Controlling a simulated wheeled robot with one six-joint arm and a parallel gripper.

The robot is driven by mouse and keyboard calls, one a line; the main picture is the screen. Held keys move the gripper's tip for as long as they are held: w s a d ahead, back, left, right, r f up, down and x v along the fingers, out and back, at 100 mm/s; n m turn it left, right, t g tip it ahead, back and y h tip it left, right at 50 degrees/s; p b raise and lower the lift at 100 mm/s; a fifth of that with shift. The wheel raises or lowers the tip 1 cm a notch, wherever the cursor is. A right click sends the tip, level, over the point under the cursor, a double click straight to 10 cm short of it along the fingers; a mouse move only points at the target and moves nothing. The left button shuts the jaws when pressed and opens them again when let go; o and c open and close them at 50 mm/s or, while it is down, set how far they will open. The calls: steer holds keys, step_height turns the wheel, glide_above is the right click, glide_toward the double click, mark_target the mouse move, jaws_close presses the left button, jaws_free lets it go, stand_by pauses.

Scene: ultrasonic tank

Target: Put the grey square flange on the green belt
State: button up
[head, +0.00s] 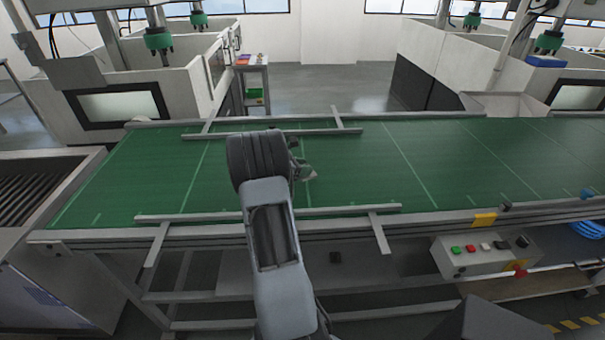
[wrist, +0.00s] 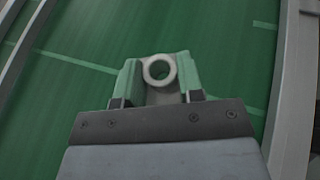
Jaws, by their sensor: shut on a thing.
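The grey square flange (wrist: 159,71) shows in the wrist view as a pale grey ring on a base, held between the two green fingers of my gripper (wrist: 160,80). Its lower part is hidden by the gripper body. In the head view my gripper (head: 305,172) is above the green belt (head: 350,165), between the two guide rails, and the flange there is too small to make out clearly. The belt fills the background of the wrist view. I cannot tell whether the flange touches the belt.
A near guide rail (head: 270,212) and a far guide rail (head: 270,132) run along the belt on either side of my gripper. A control box (head: 485,252) with buttons sits at the belt's front right. The belt is clear to the right and left.

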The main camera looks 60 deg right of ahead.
steer(key=shift+w+d+f, duration=0.25)
steer(key=shift+f, duration=1.8)
steer(key=shift+f, duration=0.1)
steer(key=shift+f, duration=0.15)
steer(key=o, duration=1)
